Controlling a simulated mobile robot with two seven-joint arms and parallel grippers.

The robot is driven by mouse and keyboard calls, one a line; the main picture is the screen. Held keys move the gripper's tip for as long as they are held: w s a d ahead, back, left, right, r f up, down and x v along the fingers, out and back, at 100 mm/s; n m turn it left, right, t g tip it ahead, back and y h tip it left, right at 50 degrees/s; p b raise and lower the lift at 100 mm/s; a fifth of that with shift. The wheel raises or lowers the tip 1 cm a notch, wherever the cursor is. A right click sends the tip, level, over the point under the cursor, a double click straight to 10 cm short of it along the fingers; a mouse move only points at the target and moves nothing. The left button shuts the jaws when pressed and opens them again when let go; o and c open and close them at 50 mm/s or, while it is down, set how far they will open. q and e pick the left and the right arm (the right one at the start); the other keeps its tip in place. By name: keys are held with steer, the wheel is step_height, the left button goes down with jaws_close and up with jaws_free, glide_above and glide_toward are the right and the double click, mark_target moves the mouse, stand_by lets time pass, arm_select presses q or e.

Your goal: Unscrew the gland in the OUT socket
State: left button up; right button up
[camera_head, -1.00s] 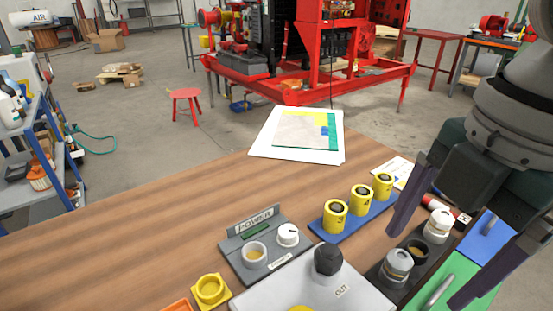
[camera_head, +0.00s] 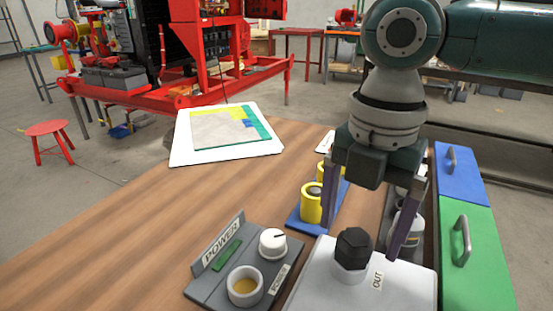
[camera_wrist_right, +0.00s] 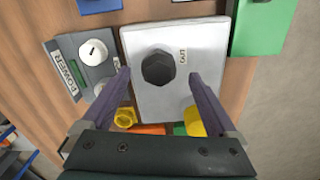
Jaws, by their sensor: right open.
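The gland (camera_head: 353,248) is a black hexagonal cap on a pale collar, upright in the socket marked OUT on a light grey box (camera_head: 318,283). In the right wrist view the gland (camera_wrist_right: 158,68) shows from above, left of the OUT label. My right gripper (camera_head: 366,215) is open and empty, pointing down. Its fingers are spread above and to either side of the gland in the head view. In the right wrist view its fingertips (camera_wrist_right: 158,75) lie on either side of the gland, apart from it. My left gripper is not in view.
A POWER panel (camera_head: 215,265) with a white knob (camera_head: 273,242) stands left of the box. Yellow cylinders (camera_head: 311,203) on a blue stand are behind. Green (camera_head: 480,265) and blue (camera_head: 458,172) lids with handles lie to the right. The wooden table (camera_head: 130,235) is clear at left.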

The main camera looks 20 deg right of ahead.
steer(key=shift+f, duration=1.35)
